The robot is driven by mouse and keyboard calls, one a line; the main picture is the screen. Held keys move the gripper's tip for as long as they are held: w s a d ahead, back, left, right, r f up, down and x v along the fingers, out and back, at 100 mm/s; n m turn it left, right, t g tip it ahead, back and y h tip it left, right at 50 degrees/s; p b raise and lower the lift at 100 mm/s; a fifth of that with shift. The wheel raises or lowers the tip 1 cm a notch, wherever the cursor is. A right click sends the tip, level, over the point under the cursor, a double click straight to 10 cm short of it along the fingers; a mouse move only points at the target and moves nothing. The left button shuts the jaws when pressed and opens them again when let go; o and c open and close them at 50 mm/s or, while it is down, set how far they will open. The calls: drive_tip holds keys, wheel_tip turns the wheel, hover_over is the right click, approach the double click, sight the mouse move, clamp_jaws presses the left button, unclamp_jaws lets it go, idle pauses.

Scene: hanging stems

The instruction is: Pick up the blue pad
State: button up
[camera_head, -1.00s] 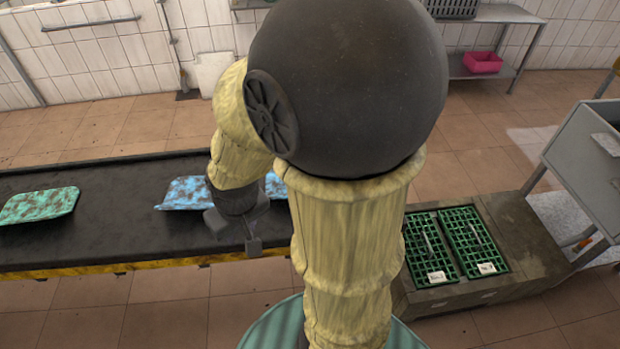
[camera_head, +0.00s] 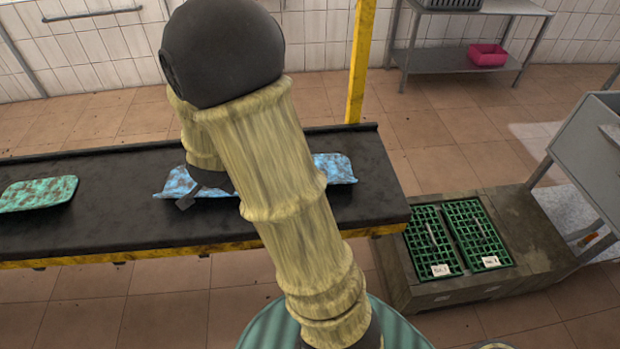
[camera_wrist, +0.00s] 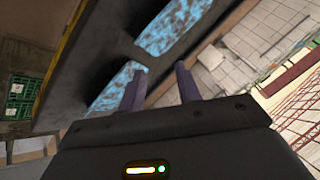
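Blue mottled pad material lies on the dark conveyor belt: a left piece (camera_head: 176,183) beside my gripper and a right piece (camera_head: 335,168) past my arm. My arm hides the space between. The wrist view shows two blue patches, an upper one (camera_wrist: 172,25) and a lower one (camera_wrist: 104,99), with a dark gap between; they look like separate pads. My gripper (camera_head: 188,198) is at the front edge of the left piece, mostly hidden by my arm. In the wrist view my gripper (camera_wrist: 160,77) has its two fingers apart, nothing visible between them. Contact cannot be told.
A green mottled pad (camera_head: 38,193) lies on the belt (camera_head: 110,210) at the left. Two green gridded trays (camera_head: 430,240) sit on a low block at the right. A yellow post (camera_head: 360,60) stands behind the belt. A pink bin (camera_head: 487,55) is on a rear shelf.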

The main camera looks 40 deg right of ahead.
drive_tip(key=w+d+f+m+g+h+b, duration=0.1)
drive_tip(key=w+d+f+m+h+b, duration=0.1)
drive_tip(key=d+f+m+h, duration=0.5)
drive_tip(key=s+d+f+m+g+h+b, duration=0.1)
drive_tip(key=s+d+f+m+g, duration=0.3)
drive_tip(key=m, duration=0.5)
drive_tip(key=shift+s+d+g+h, duration=0.3)
drive_tip(key=shift+s+g+h, duration=0.45)
drive_tip(key=shift+g+h, duration=0.15)
drive_tip(key=p+x, duration=0.1)
drive_tip(key=x, duration=1.1)
drive_tip(key=shift+d, duration=0.1)
